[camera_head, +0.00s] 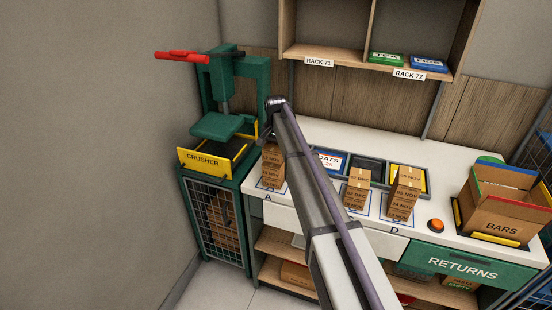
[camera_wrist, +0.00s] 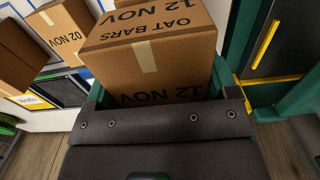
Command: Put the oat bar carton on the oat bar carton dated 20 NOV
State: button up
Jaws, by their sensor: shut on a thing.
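My gripper (camera_wrist: 155,95) is shut on an oat bar carton (camera_wrist: 155,62), a brown box with pale tape marked OAT BARS 12 NOV. Its green fingers lie along the carton's sides. In the head view my gripper (camera_head: 268,132) is partly hidden by my arm, over brown cartons (camera_head: 271,170) at spot A. Their dates are too small to read surely, and I cannot tell if the held carton touches one below. Another carton (camera_wrist: 65,32) with a NOV date is beside it in the wrist view. Stacked cartons stand in the middle (camera_head: 356,188) and at D (camera_head: 403,195).
The green crusher (camera_head: 216,125) with a red handle stands left of the counter. A BARS box (camera_head: 503,205) stands open at the right, near an orange button (camera_head: 436,225). A tray (camera_head: 369,168) lies behind the stacks. Racks (camera_head: 380,30) hang above.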

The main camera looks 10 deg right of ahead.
notch_tip(320, 180, down, 2)
jog(key=shift+a+f, duration=0.1)
jog(key=shift+f, duration=0.05)
jog(key=shift+r, duration=0.35)
jog(key=shift+c, duration=0.5)
jog(key=shift+f, duration=0.3)
jog(key=o, duration=1)
jog(key=shift+r, duration=0.1)
notch_tip(320, 180, up, 13)
jog(key=p, duration=1.2)
jog(key=s+n, duration=0.2)
jog(key=s, duration=1.1)
jog(key=s+n, duration=0.2)
jog(key=s, duration=1.1)
jog(key=s+n, duration=0.2)
jog(key=s, duration=1)
jog(key=shift+s+f, duration=0.4)
